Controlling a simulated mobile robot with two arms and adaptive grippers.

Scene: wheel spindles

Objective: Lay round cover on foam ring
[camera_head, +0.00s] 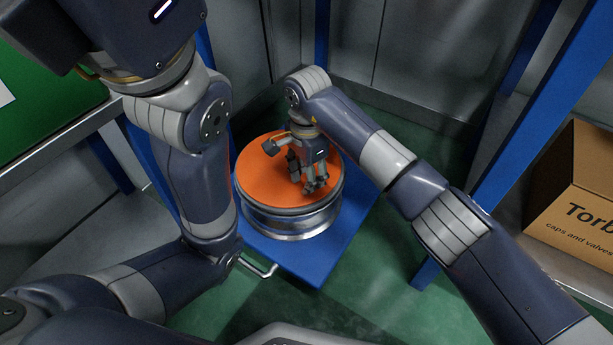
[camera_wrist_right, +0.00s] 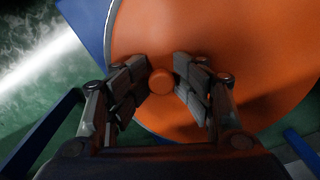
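The round orange cover (camera_head: 262,180) lies roughly level on top of a silver wheel-like drum (camera_head: 295,228). A thin dark band shows under its edge; I cannot tell if this is the foam ring, which is otherwise hidden. My right gripper (camera_head: 315,187) points down over the cover. Its fingers (camera_wrist_right: 163,70) are open, one on each side of the knob, with small gaps visible. My left gripper is out of view; only its arm shows.
The drum stands on a blue platform (camera_head: 335,248) with a metal handle (camera_head: 260,268) in front. Blue posts (camera_head: 540,120) and a cardboard box (camera_head: 575,200) on a shelf are at the right. A green-topped table (camera_head: 45,105) is at the left.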

